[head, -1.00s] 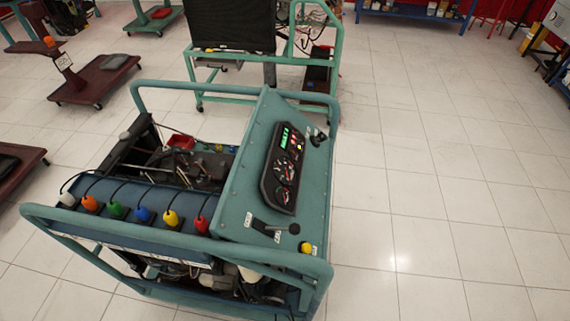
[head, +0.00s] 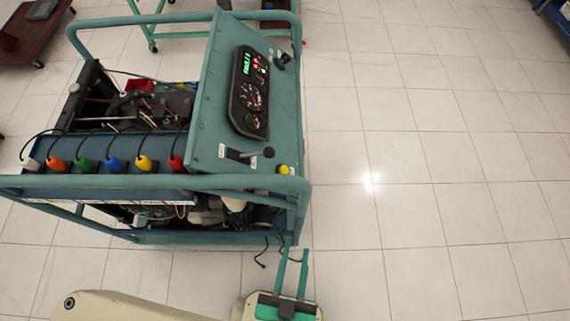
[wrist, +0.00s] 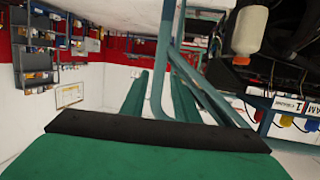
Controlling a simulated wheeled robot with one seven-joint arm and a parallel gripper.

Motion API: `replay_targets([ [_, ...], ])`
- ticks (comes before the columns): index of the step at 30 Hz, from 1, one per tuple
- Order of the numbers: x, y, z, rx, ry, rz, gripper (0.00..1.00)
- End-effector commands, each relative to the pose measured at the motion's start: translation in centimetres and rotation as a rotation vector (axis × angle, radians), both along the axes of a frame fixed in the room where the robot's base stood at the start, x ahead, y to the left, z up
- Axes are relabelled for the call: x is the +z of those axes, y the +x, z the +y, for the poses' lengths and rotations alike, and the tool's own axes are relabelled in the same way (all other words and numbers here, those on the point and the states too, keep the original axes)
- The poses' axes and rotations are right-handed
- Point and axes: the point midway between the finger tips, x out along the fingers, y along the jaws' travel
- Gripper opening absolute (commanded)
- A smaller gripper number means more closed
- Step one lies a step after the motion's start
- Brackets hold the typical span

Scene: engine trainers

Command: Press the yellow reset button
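The yellow reset button (head: 283,169) sits at the near right corner of the teal control panel (head: 213,120), beside a black lever (head: 250,154). My gripper (head: 295,250) is in front of the trainer's near right corner in the head view, below the button in the picture and apart from it. The button cannot be made out in the wrist view.
The teal tube frame (head: 200,183) runs around the panel edge, between my gripper and the button in the picture. A gauge cluster (head: 250,92) with a green display sits on the panel. Coloured plugs (head: 115,164) line the left. Tiled floor (head: 420,220) on the right is clear.

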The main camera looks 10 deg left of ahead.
Motion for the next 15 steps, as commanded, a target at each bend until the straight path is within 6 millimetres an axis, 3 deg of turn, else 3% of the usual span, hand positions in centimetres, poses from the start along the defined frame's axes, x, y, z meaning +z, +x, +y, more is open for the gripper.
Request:
replay_targets([
  [12, 0.00, 0.00, 0.00, 0.000, 0.000, 0.000, 0.28],
  [15, 0.00, 0.00, 0.00, 0.000, 0.000, 0.000, 0.04],
])
